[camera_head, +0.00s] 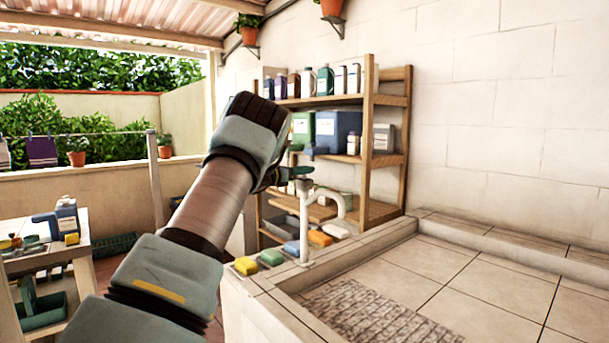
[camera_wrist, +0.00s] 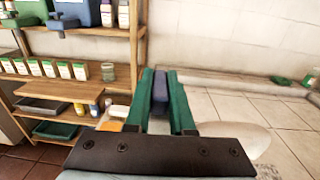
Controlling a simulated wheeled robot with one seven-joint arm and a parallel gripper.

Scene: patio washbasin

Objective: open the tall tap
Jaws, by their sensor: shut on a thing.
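The tall tap (camera_head: 304,225) is a white upright pipe with a curved spout to the right, standing at the left corner of the tiled basin. My gripper (camera_head: 298,172) is at the top of this pipe, reaching in from the left. In the wrist view, the two green fingers of my gripper (camera_wrist: 162,85) are closed on a blue-grey piece, the tap handle (camera_wrist: 160,92), which lies between them. The fingers hide most of the handle in the head view, so its turn angle cannot be told.
A wooden shelf (camera_head: 388,212) with bottles and boxes stands behind. The tiled basin (camera_head: 480,270) is open to the right. A small table (camera_head: 75,270) stands at left.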

